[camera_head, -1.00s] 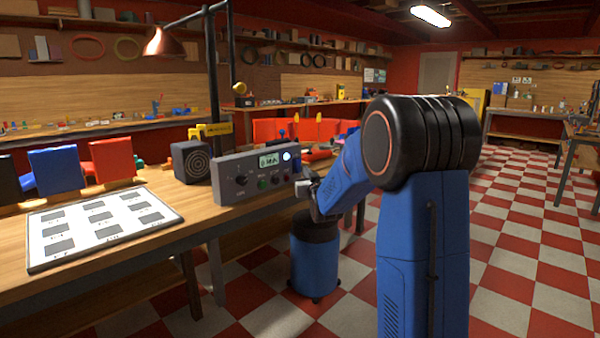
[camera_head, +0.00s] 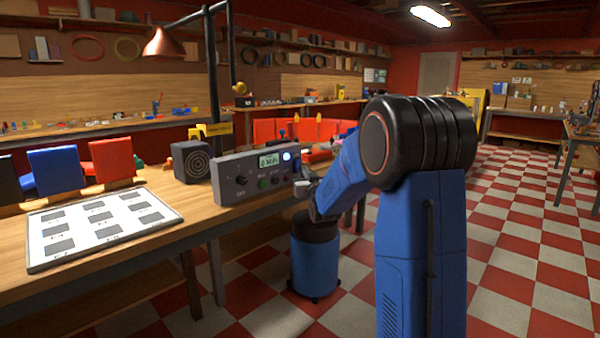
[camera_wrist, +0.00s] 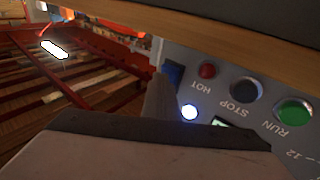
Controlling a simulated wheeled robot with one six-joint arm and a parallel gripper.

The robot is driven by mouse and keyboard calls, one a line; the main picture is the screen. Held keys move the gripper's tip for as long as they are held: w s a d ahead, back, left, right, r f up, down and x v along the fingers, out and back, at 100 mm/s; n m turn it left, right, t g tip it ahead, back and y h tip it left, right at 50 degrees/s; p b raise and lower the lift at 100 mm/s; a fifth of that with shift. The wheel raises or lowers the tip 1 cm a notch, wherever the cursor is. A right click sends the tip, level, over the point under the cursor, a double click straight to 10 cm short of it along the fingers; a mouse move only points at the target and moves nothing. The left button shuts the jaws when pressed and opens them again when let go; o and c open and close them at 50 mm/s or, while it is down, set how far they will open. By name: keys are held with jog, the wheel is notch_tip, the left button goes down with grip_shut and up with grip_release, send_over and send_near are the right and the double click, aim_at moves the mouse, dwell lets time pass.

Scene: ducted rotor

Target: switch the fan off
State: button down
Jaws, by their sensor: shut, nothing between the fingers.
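A grey control box (camera_head: 252,176) stands on the bench edge with a lit display (camera_head: 269,160), a dark knob (camera_head: 241,180) and a glowing blue-white light (camera_head: 287,155). In the wrist view its face appears turned over, with a green RUN button (camera_wrist: 294,112), a dark STOP button (camera_wrist: 244,89), a red HOT lamp (camera_wrist: 207,70) and the blue-white light (camera_wrist: 189,112). A dark box with a round ringed grille (camera_head: 191,161), perhaps the fan, stands left of it. My gripper (camera_head: 302,188) is shut and empty by the box's right end; its tip (camera_wrist: 159,88) is near the light. Contact cannot be told.
A white board with grey squares (camera_head: 100,226) lies on the bench at the left. A copper lamp (camera_head: 165,43) hangs on a dark post behind the control box. A blue drum (camera_head: 314,262) stands on the floor below my arm. The checkered floor at right is clear.

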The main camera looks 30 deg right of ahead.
jog(key=shift+w, duration=0.15)
dwell(0.5)
jog(key=shift+s+d+r, duration=0.1)
jog(key=shift+s+r, duration=0.05)
jog(key=shift+s, duration=0.25)
jog(key=shift+s+d+r, duration=0.1)
jog(key=shift+s+r, duration=0.05)
jog(key=shift+s, duration=0.25)
jog(key=s, duration=0.1)
jog(key=s+d+r, duration=0.1)
jog(key=s+r, duration=0.1)
jog(key=s, duration=0.1)
jog(key=shift+s+d, duration=0.1)
jog(key=shift+d, duration=0.15)
dwell(0.6)
